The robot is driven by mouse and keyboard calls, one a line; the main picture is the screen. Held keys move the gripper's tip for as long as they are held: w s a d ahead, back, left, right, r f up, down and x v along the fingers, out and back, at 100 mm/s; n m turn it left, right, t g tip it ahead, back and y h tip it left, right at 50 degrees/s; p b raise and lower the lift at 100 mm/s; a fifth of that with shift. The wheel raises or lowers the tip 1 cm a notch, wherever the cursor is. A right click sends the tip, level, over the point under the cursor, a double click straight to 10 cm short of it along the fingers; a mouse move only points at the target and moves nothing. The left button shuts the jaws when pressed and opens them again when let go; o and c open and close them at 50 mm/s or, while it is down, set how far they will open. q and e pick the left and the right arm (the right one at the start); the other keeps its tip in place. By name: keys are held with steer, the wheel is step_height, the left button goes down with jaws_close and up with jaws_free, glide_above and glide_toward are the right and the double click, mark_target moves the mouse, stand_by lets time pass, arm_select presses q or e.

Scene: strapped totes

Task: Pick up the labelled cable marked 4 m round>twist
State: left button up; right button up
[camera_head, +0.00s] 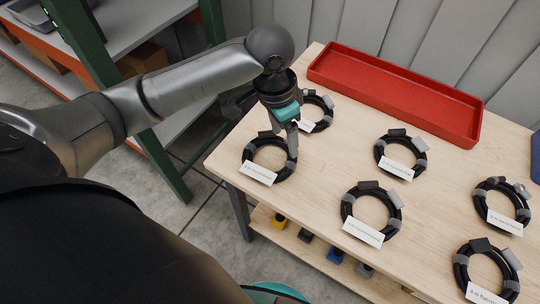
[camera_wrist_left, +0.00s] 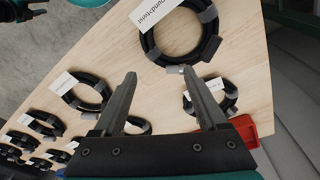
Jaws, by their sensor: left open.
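A black cable coil (camera_head: 249,153) lies flat near the table's front left corner, with a white label on its front side. In the left wrist view this coil (camera_wrist_left: 149,44) is at the top, and its label (camera_wrist_left: 155,12) shows the end of a word like "round>twist"; the length is cut off. My left gripper (camera_head: 292,154) is open and empty, its fingers pointing down over the coil's right side. In the left wrist view its two fingertips (camera_wrist_left: 159,73) are apart, just short of the coil's near side. My right gripper is not in clear view.
Several similar labelled coils lie on the wooden table (camera_head: 330,150), one close behind the left gripper (camera_head: 327,103) and others to the right (camera_head: 383,144). A red tray (camera_head: 400,95) lies along the back edge. A lower shelf holds small coloured items.

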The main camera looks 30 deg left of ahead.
arm_select(q)
steer(key=w+a+r+n+g+y, duration=0.1)
steer(key=w+a+r+n, duration=0.1)
steer(key=a+r, duration=0.55)
steer(key=b, duration=0.4)
glide_above(256, 141)
step_height(256, 141, down, 12)
steer(key=shift+d+r, duration=0.15)
steer(key=shift+r, duration=0.1)
step_height(256, 141, down, 4)
steer(key=shift+r+b, duration=0.15)
steer(key=shift+b, duration=0.5)
steer(key=shift+f, duration=0.45)
steer(key=c, duration=0.3)
jaws_close()
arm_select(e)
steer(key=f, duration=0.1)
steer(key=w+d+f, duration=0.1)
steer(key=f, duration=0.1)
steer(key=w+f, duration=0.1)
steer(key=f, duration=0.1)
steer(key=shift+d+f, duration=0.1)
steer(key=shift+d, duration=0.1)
arm_select(q)
steer(key=shift+r, duration=0.1)
